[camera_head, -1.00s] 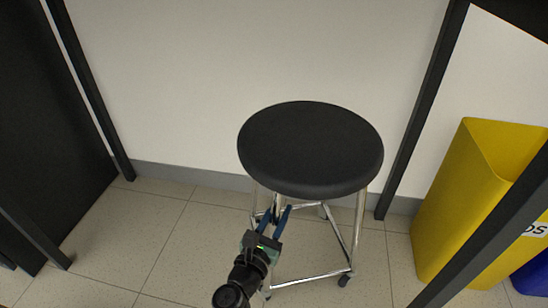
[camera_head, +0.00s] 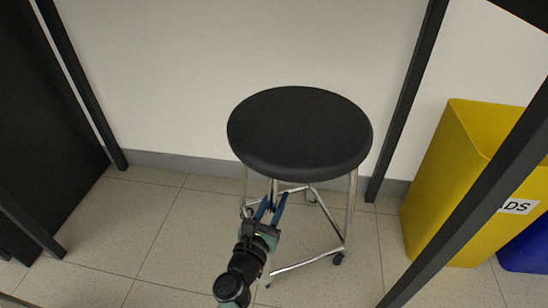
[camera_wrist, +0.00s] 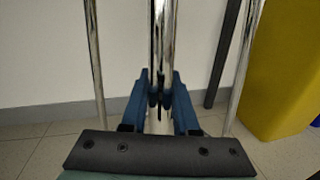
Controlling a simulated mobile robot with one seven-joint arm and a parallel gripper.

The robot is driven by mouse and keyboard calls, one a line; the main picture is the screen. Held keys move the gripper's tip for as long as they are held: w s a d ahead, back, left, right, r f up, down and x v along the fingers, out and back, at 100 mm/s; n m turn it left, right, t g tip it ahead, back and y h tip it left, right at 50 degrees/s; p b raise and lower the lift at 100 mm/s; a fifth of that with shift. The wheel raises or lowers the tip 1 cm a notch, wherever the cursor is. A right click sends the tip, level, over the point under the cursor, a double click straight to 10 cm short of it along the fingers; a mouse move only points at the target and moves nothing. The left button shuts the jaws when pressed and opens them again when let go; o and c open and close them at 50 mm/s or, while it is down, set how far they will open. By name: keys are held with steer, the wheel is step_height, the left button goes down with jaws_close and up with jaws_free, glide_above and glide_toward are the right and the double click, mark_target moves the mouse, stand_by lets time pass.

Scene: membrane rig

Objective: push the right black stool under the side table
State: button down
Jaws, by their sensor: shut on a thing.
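The black stool (camera_head: 300,130) stands upright on chrome legs with small castors, close to the back wall. My gripper (camera_head: 273,207) is below the seat at the stool's near side, shut on a chrome leg. In the wrist view the blue fingers (camera_wrist: 161,95) close around this upright chrome leg (camera_wrist: 161,40); other chrome tubes show on both sides. The side table shows as dark frame posts: one right of the stool (camera_head: 405,105) and one at the left (camera_head: 82,90). The stool stands between them. Most of its top is out of view.
A yellow bin (camera_head: 440,190) and a blue bin (camera_head: 525,250) stand at the right, behind a slanting dark post (camera_head: 470,205). A black panel (camera_head: 45,130) is at the left. Tiled floor left of the stool is clear.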

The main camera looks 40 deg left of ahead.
steer(key=c, duration=0.6)
jaws_free()
steer(key=shift+w+d, duration=0.1)
steer(key=p+v, duration=0.2)
steer(key=v, duration=1.1)
